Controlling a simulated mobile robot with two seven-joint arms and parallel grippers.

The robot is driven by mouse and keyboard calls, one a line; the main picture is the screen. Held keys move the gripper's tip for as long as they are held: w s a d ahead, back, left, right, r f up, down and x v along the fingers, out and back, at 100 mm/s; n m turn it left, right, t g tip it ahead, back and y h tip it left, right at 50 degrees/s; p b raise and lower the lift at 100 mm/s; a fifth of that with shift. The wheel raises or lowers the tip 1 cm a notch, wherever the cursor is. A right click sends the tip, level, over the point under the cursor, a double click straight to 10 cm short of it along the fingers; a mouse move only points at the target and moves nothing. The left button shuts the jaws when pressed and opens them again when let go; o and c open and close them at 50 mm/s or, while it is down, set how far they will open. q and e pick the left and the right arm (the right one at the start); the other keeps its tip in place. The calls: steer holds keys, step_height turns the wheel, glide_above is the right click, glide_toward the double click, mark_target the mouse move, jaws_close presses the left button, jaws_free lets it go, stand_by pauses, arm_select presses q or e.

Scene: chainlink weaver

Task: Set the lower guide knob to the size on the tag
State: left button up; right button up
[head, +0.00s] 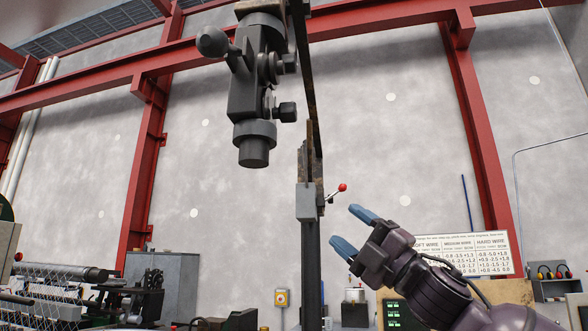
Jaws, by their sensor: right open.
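A dark grey machine head (258,85) hangs at the upper middle. Two small dark knobs stick out on its right side, an upper knob (289,63) and a lower knob (287,112). The lower one looks like the lower guide knob, but no size marks are readable on it. My right gripper (353,230) has blue fingertips spread apart and empty. It is below and to the right of the lower knob, well apart from it. No size tag can be made out. My left gripper is not in view.
A dark upright post (312,250) with a red-ball lever (342,187) stands between the machine head and my right gripper. A wire chart (470,250) is behind my right arm. Wire mesh (45,290) and machinery fill the lower left.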

steer(key=s+r+n+g, duration=0.6)
steer(key=s+r+n, duration=0.2)
steer(key=r+n, duration=0.25)
steer(key=s+r+n+g, duration=0.5)
steer(key=s+r+n, duration=0.35)
steer(key=r, duration=0.25)
steer(key=n+h, duration=0.3)
steer(key=h, duration=0.1)
glide_toward(294, 121)
steer(key=r, duration=0.2)
steer(key=a+p, duration=0.1)
steer(key=a, duration=0.2)
steer(key=w+a+p, duration=0.1)
steer(key=a, duration=0.6)
steer(key=shift+w+p, duration=0.2)
steer(key=shift+p, duration=0.2)
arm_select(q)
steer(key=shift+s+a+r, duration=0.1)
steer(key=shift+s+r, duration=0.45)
arm_select(e)
steer(key=shift+f, duration=0.1)
steer(key=shift+c, duration=0.2)
steer(key=c, duration=0.9)
